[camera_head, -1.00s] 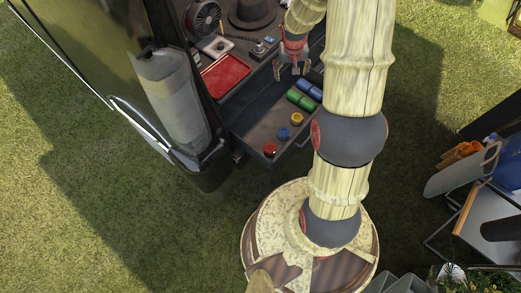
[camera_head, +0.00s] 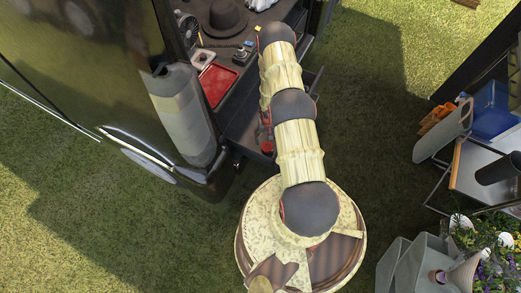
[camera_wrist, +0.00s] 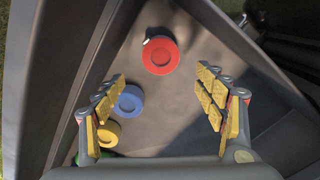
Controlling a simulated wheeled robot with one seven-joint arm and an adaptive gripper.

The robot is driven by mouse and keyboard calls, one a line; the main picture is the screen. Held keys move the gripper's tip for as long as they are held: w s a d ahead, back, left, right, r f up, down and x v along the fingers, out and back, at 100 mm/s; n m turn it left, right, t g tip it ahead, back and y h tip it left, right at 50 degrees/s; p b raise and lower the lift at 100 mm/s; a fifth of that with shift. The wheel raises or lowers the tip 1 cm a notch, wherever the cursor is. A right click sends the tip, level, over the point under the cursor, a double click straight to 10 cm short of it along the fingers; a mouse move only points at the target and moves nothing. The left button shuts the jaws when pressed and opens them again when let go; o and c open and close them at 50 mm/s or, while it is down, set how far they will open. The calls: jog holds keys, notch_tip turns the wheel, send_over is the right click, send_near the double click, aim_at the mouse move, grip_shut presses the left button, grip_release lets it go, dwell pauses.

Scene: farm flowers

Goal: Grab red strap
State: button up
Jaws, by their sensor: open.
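The red strap (camera_wrist: 160,55) is a round red roll lying flat on the bottom of the open drawer, near its corner. It also shows in the camera_head view (camera_head: 267,148), partly hidden beside my arm. My gripper (camera_wrist: 160,97) is open and empty, its yellow-padded fingers spread above the drawer. In the wrist view the red strap sits just beyond the fingertips, centred between the two fingers and apart from them. In the camera_head view my gripper (camera_head: 264,132) is mostly hidden by my arm.
A blue roll (camera_wrist: 129,99) and a yellow roll (camera_wrist: 108,132) lie close to my left-hand finger, with a green one partly hidden. The drawer's walls (camera_wrist: 80,75) rise close around. A red tray (camera_head: 218,82) and a hat (camera_head: 225,18) rest on the worktop above.

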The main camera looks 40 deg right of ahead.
aim_at(267, 147)
jog(key=shift+s+a+f, duration=0.15)
jog(key=shift+a+f, duration=0.05)
jog(key=shift+f, duration=0.25)
jog(key=shift+s+a+f, duration=0.15)
jog(key=shift+f, duration=0.3)
notch_tip(267, 147, down, 7)
jog(key=b, duration=0.5)
jog(key=shift+s+f, duration=0.15)
jog(key=shift+f, duration=0.05)
jog(key=c, duration=0.3)
jog(key=c, duration=1.1)
